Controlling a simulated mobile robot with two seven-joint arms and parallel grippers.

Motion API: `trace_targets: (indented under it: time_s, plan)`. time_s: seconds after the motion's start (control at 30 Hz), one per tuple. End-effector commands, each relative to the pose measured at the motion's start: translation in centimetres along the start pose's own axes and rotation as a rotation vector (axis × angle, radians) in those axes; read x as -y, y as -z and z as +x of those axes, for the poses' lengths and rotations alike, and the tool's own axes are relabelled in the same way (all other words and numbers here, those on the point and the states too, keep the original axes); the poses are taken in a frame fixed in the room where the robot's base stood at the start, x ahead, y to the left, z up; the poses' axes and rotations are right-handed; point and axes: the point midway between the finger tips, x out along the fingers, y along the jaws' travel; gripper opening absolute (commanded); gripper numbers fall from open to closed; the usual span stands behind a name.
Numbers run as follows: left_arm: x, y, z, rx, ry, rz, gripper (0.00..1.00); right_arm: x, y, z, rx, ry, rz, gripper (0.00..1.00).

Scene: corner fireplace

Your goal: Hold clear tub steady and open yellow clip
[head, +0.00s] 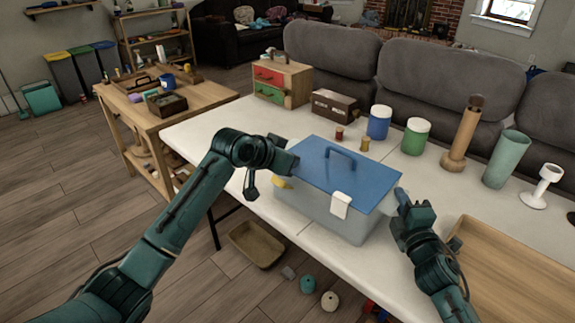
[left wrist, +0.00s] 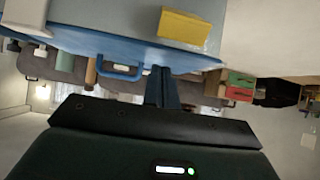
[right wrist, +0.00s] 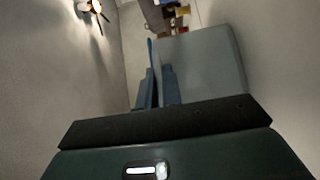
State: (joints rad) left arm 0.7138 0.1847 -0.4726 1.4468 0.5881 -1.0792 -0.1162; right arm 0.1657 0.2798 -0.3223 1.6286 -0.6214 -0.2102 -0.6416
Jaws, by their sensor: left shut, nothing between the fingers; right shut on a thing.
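The clear tub (head: 315,216) stands on the white table under a blue lid (head: 372,184) with a loop handle. The yellow clip (head: 281,183) is on its left side by the lid's edge; it shows larger in the left wrist view (left wrist: 185,28). I cannot tell whether it is fastened. A white clip (head: 341,205) hangs on the front side. My left gripper (head: 293,162) is shut and empty near the lid's left edge, close to the yellow clip.
Spools, a blue jar (head: 379,124), a green jar (head: 414,138) and a wooden cylinder (head: 462,135) stand behind the tub. A wooden tray (head: 500,248) lies to the right. A small drawer chest (head: 282,82) stands at the back left. The table's front left is clear.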

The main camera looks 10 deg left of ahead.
Motion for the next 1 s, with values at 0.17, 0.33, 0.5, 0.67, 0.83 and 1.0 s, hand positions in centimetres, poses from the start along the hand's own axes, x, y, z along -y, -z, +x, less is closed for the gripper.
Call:
trace_targets:
  time_s: [0.17, 0.33, 0.5, 0.67, 0.83, 1.0]
  plan:
    - [0.0, 2.8, -0.2, -0.001, 0.000, 0.001, 0.00, 0.0, 0.0, 0.0, 0.000, 0.000, 0.000, 0.00]
    - [0.0, 1.6, -2.9, 0.000, 0.001, 0.002, 0.00, 0.0, 0.0, 0.0, 0.000, 0.000, 0.000, 0.00]
    - [0.0, 0.7, -5.9, -0.001, 0.001, 0.002, 0.00, 0.0, 0.0, 0.0, 0.000, 0.000, 0.000, 0.00]
    - [0.0, -0.1, -8.1, 0.000, 0.000, 0.001, 0.00, 0.0, 0.0, 0.0, 0.000, 0.000, 0.000, 0.00]
    - [0.0, -0.4, -9.3, 0.000, 0.000, 0.001, 0.00, 0.0, 0.0, 0.0, -0.001, 0.000, 0.000, 0.00]
    - [0.0, -0.5, -9.5, 0.001, 0.000, 0.000, 0.00, 0.0, 0.0, 0.0, -0.001, 0.000, 0.000, 0.00]
